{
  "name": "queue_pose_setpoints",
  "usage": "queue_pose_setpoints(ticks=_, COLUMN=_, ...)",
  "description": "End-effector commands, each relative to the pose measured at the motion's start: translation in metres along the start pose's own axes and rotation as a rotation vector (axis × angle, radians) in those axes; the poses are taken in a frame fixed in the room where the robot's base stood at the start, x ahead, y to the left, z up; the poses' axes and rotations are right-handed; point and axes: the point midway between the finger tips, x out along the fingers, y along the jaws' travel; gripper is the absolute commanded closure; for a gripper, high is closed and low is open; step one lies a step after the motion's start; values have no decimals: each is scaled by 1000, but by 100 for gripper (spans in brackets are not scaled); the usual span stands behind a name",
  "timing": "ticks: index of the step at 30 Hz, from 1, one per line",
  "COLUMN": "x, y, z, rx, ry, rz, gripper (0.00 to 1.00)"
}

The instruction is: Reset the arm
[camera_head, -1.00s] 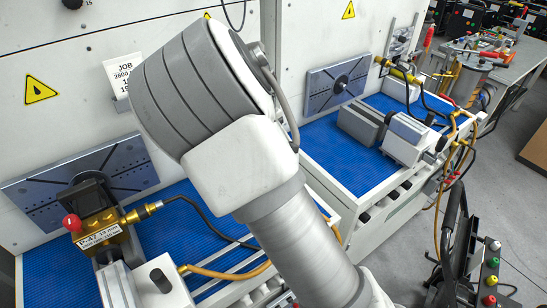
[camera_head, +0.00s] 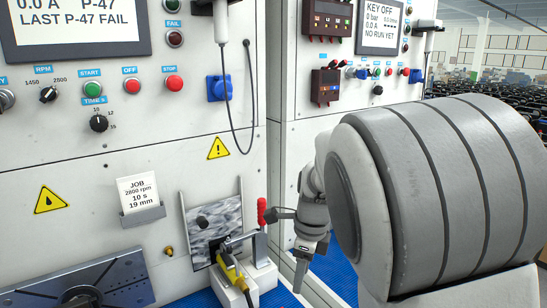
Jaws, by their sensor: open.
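My arm fills the right side of the head view, its large grey ribbed joint close to the camera. Beyond it, a smaller part of my arm hangs down with my gripper (camera_head: 301,276) at its lower end, pointing downward. The gripper is small and dark in this view, and its fingers are hard to make out. It is open and I see nothing held in it. It hangs in front of the right bench, to the right of a clamp with a red handle (camera_head: 262,211). Whether it touches anything there cannot be told.
A white test bench with a display (camera_head: 75,27), several knobs and buttons, and a job card (camera_head: 139,193) stands at left. A slotted plate (camera_head: 85,288) is at lower left. A yellow-handled tool (camera_head: 233,277) is by the clamp. A second bench display (camera_head: 382,24) is behind my arm.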

Motion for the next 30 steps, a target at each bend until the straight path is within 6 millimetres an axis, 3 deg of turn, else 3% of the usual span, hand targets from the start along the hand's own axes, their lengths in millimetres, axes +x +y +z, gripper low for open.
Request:
queue_pose_setpoints(ticks=6, x=-47, y=33, z=-34, rx=-419, ry=-102, rz=-45, gripper=42)
queue_pose_setpoints(ticks=15, x=-96, y=88, z=-76, rx=-1040, ry=-86, rz=-216, gripper=42)
queue_pose_setpoints(ticks=24, x=-120, y=141, z=-116, rx=-1629, ry=159, rz=-351, gripper=42)
queue_pose_setpoints(ticks=30, x=-121, y=160, z=-132, rx=-1855, ry=313, rz=-350, gripper=42)
